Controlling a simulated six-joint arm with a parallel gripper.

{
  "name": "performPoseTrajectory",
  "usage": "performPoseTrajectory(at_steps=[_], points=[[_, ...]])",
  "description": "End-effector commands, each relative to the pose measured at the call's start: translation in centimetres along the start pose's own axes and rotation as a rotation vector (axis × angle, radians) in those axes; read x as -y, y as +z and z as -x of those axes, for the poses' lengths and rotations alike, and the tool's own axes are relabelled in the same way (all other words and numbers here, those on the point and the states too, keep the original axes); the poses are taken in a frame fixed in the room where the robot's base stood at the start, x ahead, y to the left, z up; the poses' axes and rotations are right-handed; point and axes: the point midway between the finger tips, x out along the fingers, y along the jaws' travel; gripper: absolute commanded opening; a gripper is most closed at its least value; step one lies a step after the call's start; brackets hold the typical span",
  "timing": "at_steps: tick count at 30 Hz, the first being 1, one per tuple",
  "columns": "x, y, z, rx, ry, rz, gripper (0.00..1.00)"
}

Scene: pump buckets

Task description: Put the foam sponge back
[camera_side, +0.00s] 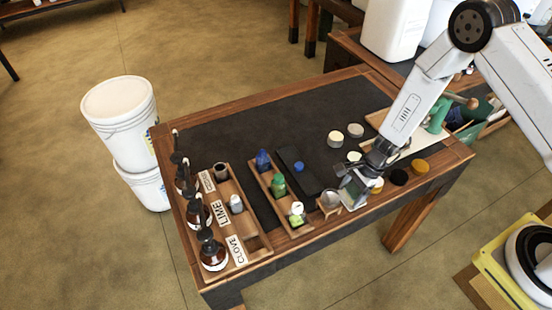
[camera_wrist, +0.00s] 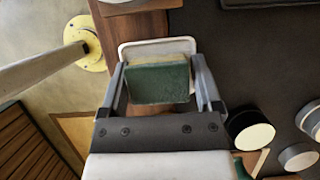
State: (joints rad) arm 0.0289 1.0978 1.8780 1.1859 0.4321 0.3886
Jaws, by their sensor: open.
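The foam sponge (camera_wrist: 158,84), green with a yellowish layer at its far edge, lies between the two fingers of my gripper (camera_wrist: 159,66) in the wrist view. A white-rimmed dish (camera_wrist: 150,47) shows around its far end; whether the sponge rests in it or just above it I cannot tell. My gripper is open, with narrow gaps seen beside the sponge. In the side view my gripper (camera_side: 353,186) is low at the table's front edge, and it largely hides the sponge and dish.
A wooden tray of small bottles (camera_side: 268,183) is to the left, then a rack with labelled pump bottles (camera_side: 209,250). The dark mat (camera_side: 230,130) is clear at the back.

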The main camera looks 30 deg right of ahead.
Motion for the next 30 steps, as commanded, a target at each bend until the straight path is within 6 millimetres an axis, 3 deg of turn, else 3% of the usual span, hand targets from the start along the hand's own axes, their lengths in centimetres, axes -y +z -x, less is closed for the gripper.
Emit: performPoseTrajectory(at_steps=[8, 30], points=[[-0.2, 0.1, 1.5, -0.004, 0.005, 0.000, 1.00], [-0.1, 0.1, 10.7, 0.000, 0.003, 0.000, 1.00]])
